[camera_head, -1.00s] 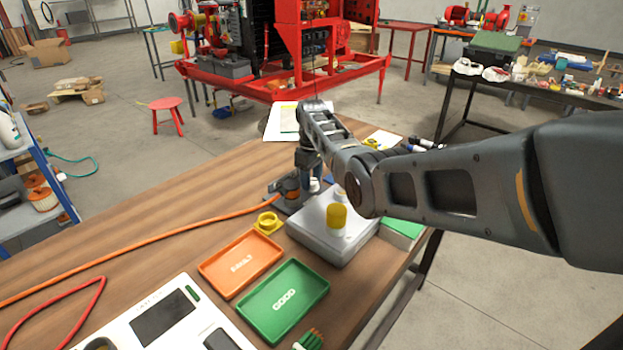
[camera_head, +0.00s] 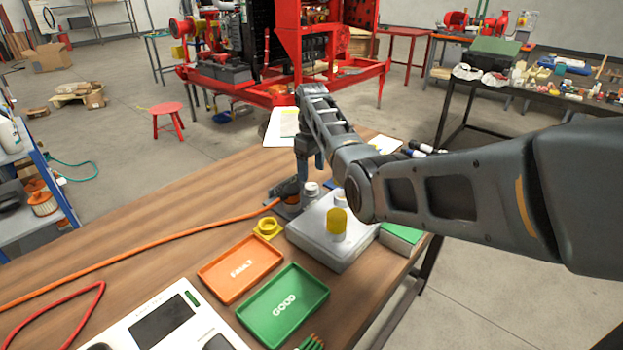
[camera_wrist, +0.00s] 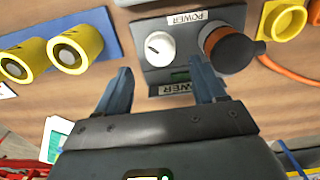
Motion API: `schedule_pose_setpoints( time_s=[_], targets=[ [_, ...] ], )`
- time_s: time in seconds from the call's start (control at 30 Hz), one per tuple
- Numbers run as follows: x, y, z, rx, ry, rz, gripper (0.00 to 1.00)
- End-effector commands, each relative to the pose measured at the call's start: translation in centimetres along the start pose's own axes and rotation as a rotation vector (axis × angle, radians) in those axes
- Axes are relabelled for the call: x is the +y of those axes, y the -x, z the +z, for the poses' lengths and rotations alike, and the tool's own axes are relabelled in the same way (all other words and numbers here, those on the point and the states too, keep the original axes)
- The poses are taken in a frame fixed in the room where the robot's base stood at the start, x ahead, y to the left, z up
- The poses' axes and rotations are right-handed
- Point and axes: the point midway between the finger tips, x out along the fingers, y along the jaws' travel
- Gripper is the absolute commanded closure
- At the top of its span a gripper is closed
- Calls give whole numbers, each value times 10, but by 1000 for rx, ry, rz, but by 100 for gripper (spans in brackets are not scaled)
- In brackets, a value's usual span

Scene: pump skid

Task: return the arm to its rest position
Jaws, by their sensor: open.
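My arm (camera_head: 450,197) reaches from the right over the wooden table in the head view, with its forearm (camera_head: 328,122) bent down at the far end. My gripper (camera_wrist: 160,90) shows in the wrist view with its two dark blue fingers apart and nothing between them. A grey power box (camera_wrist: 185,72) with a white knob (camera_wrist: 160,49) lies just beyond the fingertips. An orange-and-black plug or cap (camera_wrist: 230,50) sits at the right of that box.
A light grey box with a yellow cylinder (camera_head: 337,222) stands near the arm. An orange FAULT tray (camera_head: 240,268) and green GOOD tray (camera_head: 284,303) lie in front. An orange cable (camera_head: 130,250) crosses the table. Two yellow cylinders (camera_wrist: 68,52) stand on a blue strip.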

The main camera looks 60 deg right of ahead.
Motion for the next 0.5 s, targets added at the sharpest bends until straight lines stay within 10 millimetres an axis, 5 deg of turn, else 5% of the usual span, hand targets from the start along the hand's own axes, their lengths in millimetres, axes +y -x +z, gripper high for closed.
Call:
schedule_pose_setpoints(
  time_s=[0.2, 0.5],
  targets=[
    [0, 19, 0, 0, 0, 0, 31],
    [0, 21, 0, 0, 0, 0, 31]
  ],
)
